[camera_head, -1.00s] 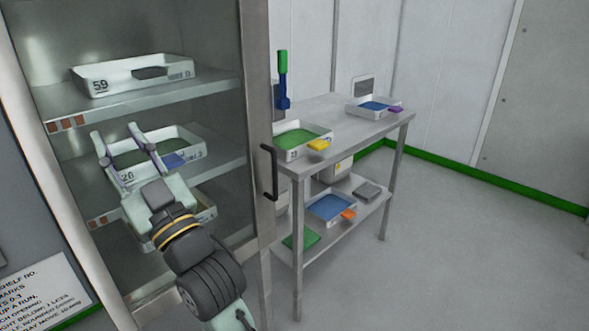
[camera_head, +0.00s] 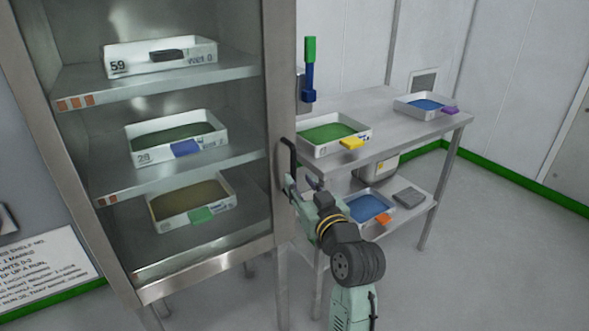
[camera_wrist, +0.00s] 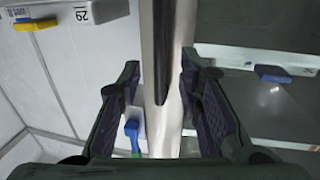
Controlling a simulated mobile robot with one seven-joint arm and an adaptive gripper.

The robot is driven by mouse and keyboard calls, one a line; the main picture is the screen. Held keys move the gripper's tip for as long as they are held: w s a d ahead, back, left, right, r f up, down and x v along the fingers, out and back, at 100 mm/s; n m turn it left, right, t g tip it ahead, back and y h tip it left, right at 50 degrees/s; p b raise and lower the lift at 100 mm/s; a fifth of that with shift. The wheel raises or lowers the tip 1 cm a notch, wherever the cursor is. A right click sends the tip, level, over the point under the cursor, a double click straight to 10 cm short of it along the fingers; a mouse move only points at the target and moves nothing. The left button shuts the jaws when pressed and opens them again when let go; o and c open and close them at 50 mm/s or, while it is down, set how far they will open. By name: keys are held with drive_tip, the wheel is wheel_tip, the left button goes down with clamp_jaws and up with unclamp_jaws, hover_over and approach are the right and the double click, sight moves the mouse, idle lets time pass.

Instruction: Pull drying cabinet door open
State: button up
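The drying cabinet (camera_head: 205,275) stands on the left, its door shut in a steel frame with shelves visible behind it. Its black upright handle (camera_head: 288,160) is on the right side of the door frame. My gripper (camera_head: 300,184) is at the lower part of the handle. In the wrist view, my gripper (camera_wrist: 160,80) is open, with a finger on each side of the dark handle (camera_wrist: 162,55) and the bright steel door edge behind it. I see a gap on both sides, and no finger is closed on the handle.
A steel table (camera_head: 385,133) with trays stands just right of the cabinet, close to my arm. Its lower shelf holds a blue-filled tray (camera_head: 369,207). Trays sit on the cabinet shelves. Open floor (camera_head: 500,245) lies to the right.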

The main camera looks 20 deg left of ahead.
sight(294, 174)
drive_tip(key=shift+p+x, duration=0.55)
drive_tip(key=shift+x, duration=2.25)
drive_tip(key=shift+c, duration=0.3)
clamp_jaws()
